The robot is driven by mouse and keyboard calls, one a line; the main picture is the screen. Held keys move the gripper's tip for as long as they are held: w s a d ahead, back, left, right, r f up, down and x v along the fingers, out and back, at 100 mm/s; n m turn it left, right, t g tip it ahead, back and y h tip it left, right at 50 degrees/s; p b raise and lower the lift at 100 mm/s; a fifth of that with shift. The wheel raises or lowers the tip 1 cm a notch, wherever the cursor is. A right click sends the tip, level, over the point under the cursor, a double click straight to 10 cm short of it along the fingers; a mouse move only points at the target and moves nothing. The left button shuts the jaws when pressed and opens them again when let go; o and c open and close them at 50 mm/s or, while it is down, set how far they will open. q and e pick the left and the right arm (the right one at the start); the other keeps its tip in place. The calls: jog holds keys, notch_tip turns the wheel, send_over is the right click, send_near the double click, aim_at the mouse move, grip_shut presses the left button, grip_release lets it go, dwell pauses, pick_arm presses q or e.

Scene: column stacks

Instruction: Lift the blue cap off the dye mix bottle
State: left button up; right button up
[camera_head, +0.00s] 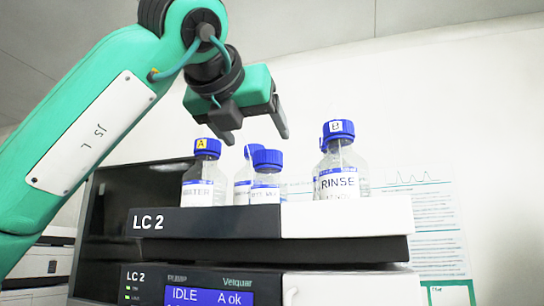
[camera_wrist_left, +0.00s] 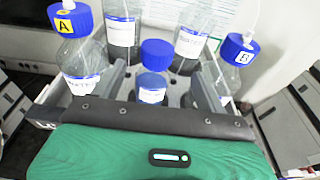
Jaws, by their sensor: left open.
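The dye mix bottle (camera_head: 265,193) is the short bottle in the middle of the tray in the head view; its label is small and only partly readable. Its blue cap (camera_head: 267,158) sits on it. In the wrist view the blue cap (camera_wrist_left: 156,54) shows from above, between my fingers, with the bottle (camera_wrist_left: 152,88) below it. My left gripper (camera_head: 257,132) is open and empty, pointing down above the bottle, with its fingertips above the cap in the head view. My right gripper is not in view.
Bottle A (camera_head: 198,190) stands left and the RINSE bottle B (camera_head: 340,178) right, both with blue caps and tubing. Another capped bottle (camera_head: 243,178) stands behind; the wrist view shows two tall ones there. The tray rim (camera_head: 340,218) tops the LC 2 unit.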

aim_at(264, 150)
pick_arm(q)
jog(key=p+x, duration=0.2)
jog(key=x, duration=0.3)
jog(key=shift+w+r, duration=0.1)
jog(key=shift+w, duration=0.5)
jog(key=shift+p+x, duration=0.8)
jog(key=shift+p, duration=0.3)
jog(key=p+x, duration=0.1)
jog(key=x, duration=0.2)
jog(key=shift+w+p, duration=0.1)
jog(key=shift+p, duration=0.2)
jog(key=shift+w, duration=0.15)
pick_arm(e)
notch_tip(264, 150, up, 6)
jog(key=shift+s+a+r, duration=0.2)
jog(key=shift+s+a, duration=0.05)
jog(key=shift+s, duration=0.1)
pick_arm(q)
jog(key=shift+c, duration=0.4)
jog(key=c, duration=0.9)
